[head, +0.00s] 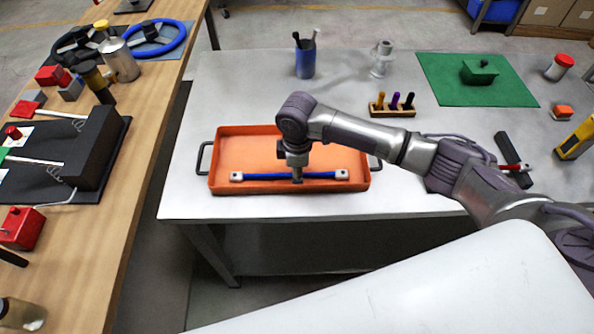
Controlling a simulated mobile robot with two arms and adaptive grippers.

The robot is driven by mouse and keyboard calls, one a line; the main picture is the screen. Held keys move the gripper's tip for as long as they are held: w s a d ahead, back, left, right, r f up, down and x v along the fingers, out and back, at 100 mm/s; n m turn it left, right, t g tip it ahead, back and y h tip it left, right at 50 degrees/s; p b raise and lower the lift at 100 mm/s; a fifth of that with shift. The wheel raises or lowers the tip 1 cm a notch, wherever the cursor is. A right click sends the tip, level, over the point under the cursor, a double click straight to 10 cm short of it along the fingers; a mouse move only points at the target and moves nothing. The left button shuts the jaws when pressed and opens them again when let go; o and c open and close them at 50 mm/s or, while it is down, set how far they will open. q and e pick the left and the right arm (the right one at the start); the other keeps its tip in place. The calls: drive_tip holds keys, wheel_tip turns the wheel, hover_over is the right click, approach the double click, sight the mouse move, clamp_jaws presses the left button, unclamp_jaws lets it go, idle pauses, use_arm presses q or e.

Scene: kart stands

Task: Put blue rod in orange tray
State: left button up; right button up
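The blue rod (317,175) has pale end blocks with dark spots. It lies lengthwise from left to right within the orange tray (233,143), close to the tray's near wall. I cannot tell whether it rests on the tray floor or hangs just above it. My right gripper (297,179) points down into the tray, its fingertips at the rod's middle and hiding a short part of it. The fingers line up one behind the other, so their gap is hidden. My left gripper is not in view.
The tray stands on a white table (225,93), with a dark handle (203,158) at its left. Behind are a blue pen cup (305,62), a wooden peg holder (391,111) and a green mat (440,72). A cluttered wooden bench (141,110) stands left, across a gap.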

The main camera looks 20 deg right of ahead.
drive_tip(key=shift+s+f, duration=0.1)
wheel_tip(320, 180, up, 13)
drive_tip(key=b, duration=0.1)
idle(0.4)
idle(0.3)
